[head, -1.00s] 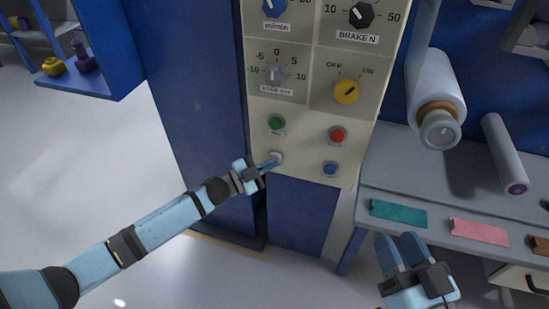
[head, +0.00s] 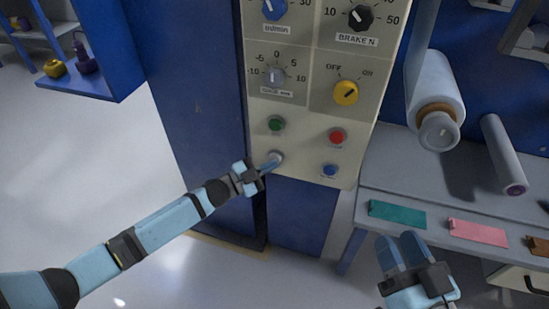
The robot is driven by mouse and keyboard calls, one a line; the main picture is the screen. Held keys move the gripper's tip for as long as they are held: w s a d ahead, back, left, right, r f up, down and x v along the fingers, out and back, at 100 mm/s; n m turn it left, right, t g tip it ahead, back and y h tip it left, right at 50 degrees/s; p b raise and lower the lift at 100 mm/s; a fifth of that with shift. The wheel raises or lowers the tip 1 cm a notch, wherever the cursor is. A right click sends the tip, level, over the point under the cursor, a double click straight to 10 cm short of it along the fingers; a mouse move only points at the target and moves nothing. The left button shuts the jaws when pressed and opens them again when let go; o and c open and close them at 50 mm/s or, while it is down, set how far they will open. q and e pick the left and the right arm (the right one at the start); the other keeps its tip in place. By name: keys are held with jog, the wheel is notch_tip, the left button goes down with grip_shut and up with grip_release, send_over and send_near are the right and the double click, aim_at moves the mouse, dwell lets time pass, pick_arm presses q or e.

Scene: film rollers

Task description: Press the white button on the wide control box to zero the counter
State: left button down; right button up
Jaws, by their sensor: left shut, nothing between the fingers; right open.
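The wide control box (head: 303,148) has a cream front panel with knobs above and several round buttons below. The white button (head: 277,156) is at the lower left, below the green button (head: 275,124). My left gripper (head: 271,164) is shut and empty, its fingertips at the white button and covering its lower part. I cannot tell whether they touch or press it. My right gripper (head: 402,252) is open and empty at the lower right, in front of the bench and away from the box.
A red button (head: 337,136) and a blue button (head: 330,170) are to the right of the white one. A yellow knob (head: 346,93) is above them. A grey bench (head: 380,178) on the right holds a teal strip (head: 397,214) and a pink strip (head: 477,232). A film roll (head: 437,90) hangs above.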

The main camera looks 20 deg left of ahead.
pick_arm(q)
jog(key=shift+s, duration=0.45)
jog(key=shift+s, duration=0.1)
jog(key=s+p, duration=0.2)
jog(key=s, duration=0.3)
jog(key=shift+a+p, duration=0.1)
jog(key=shift+p, duration=0.25)
jog(key=shift+w, duration=0.1)
dwell(0.4)
